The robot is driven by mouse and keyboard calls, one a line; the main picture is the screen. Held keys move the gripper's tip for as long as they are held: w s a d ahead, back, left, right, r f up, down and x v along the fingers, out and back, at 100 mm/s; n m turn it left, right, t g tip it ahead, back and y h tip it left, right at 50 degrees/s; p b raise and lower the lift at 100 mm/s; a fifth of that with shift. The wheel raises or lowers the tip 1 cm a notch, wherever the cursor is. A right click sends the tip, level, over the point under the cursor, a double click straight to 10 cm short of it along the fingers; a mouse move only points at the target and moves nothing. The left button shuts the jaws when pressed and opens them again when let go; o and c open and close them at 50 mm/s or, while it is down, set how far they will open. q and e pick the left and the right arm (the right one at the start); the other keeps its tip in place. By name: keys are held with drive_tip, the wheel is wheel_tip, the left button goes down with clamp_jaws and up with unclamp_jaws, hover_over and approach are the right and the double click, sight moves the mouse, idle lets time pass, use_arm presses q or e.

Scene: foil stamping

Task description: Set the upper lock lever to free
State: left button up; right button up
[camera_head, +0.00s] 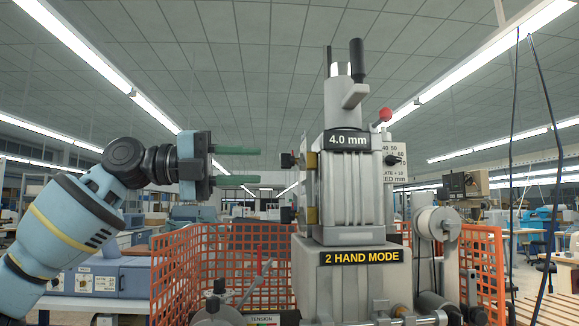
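A grey stamping machine (348,190) stands right of centre, with a "4.0 mm" label on its head. I cannot tell which setting the upper lever is at. My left gripper (258,165) is level with the upper lever, a little to its left. Its two green fingers are spread one above the other, pointing right, with nothing between them. My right gripper is not in view.
An orange mesh guard (215,262) surrounds the machine's lower part. A red-knobbed lever (385,115) and a dark handle (356,60) rise from the head. A lever with a red tip (259,266) stands low in front.

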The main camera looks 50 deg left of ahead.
sight(299, 166)
use_arm(q)
drive_tip(key=x, duration=0.7)
drive_tip(key=shift+w+d, duration=0.15)
drive_tip(key=shift+w, duration=0.05)
clamp_jaws()
